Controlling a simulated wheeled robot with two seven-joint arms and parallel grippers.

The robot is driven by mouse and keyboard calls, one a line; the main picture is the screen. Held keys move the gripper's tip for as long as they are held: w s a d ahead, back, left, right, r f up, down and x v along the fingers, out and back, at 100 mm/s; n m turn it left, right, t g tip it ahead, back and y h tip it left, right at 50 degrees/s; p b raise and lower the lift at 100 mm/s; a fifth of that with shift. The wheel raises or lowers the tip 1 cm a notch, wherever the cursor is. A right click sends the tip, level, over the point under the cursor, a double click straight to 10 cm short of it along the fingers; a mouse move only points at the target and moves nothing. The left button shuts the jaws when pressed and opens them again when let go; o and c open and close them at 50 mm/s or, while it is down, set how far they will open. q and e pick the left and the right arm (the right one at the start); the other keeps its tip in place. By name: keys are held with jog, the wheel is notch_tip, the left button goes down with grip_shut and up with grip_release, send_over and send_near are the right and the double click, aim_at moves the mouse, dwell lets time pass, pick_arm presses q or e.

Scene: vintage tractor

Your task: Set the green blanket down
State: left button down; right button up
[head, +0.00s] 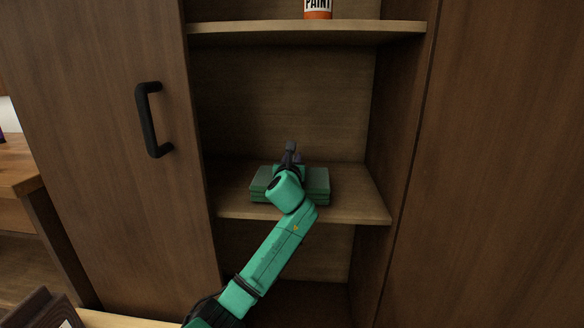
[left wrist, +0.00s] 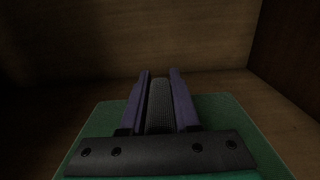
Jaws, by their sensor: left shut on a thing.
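The green blanket (head: 318,184) is a folded, flat block at the middle shelf (head: 358,204) of an open cabinet. It looks level and lies on or just above the shelf board; I cannot tell if it touches. My left gripper (head: 291,158) is over the middle of the blanket, its forearm covering part of the front. In the left wrist view the blanket (left wrist: 102,117) spreads out below the fingers. The left fingers (left wrist: 159,100) are shut on a dark grey, textured upright piece that rises from the middle of the blanket. My right gripper is not in view.
An upper shelf (head: 300,33) holds a paint can (head: 317,9). A wooden door (head: 110,120) with a black handle (head: 152,120) stands at the left. The cabinet's side wall (head: 392,120) is close on the right. A little bare shelf shows on both sides of the blanket.

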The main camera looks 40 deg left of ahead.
pick_arm(q)
jog(key=shift+w+f, duration=0.1)
jog(key=shift+f, duration=0.35)
jog(key=c, duration=0.6)
grip_release()
jog(key=shift+f, duration=0.1)
jog(key=shift+c, duration=0.2)
